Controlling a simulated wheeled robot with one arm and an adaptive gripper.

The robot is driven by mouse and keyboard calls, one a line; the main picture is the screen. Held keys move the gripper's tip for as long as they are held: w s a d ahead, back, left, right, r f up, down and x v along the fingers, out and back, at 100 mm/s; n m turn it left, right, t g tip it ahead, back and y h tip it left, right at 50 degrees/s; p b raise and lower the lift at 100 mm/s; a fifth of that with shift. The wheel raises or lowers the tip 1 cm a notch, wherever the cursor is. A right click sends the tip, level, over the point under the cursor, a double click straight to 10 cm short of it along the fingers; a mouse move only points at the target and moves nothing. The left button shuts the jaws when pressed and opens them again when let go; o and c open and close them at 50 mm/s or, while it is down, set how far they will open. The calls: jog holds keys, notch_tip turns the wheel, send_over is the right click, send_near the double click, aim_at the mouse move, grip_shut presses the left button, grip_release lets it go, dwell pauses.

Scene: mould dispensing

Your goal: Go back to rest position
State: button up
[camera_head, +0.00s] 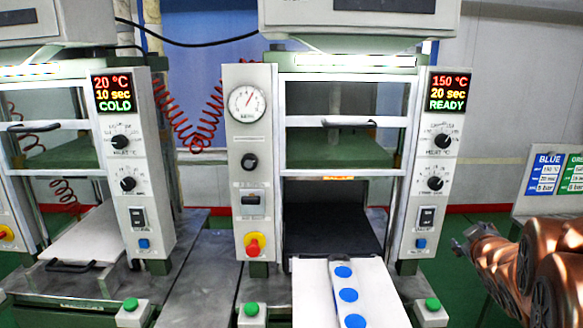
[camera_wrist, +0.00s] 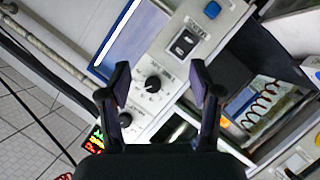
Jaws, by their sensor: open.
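My arm, copper coloured, shows at the right edge of the head view, with my gripper (camera_head: 462,246) at its left end, right of the right-hand press. In the wrist view my gripper (camera_wrist: 160,85) is open, its two dark fingers apart with nothing between them. Behind the fingers the wrist view shows a press control panel (camera_wrist: 175,55) with a switch and a black knob, tilted in the picture. I cannot tell the distance from the fingers to the panel.
The right press display (camera_head: 448,92) reads 150 °C, 20 sec, READY; the left display (camera_head: 113,93) reads COLD. A pale plate (camera_head: 378,300) with several blue discs lies before the right press's open chamber (camera_head: 330,230). A sign board (camera_head: 548,213) stands behind my arm.

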jog(key=s+a+f+m+g+y, duration=0.1)
jog(key=s+a+f+g, duration=0.3)
jog(key=s+a, duration=0.3)
jog(key=s+a+f+m+g+y+p, duration=0.1)
jog(key=s+a+f+g, duration=0.3)
jog(key=s, duration=1.3)
jog(key=s+a+f+m+g+y, duration=0.2)
jog(key=s+a+g, duration=0.5)
jog(key=s+a, duration=0.4)
jog(key=shift+s+a+f+m+y, duration=0.3)
jog(key=shift+s+f+m, duration=0.1)
jog(key=shift+s+f, duration=0.55)
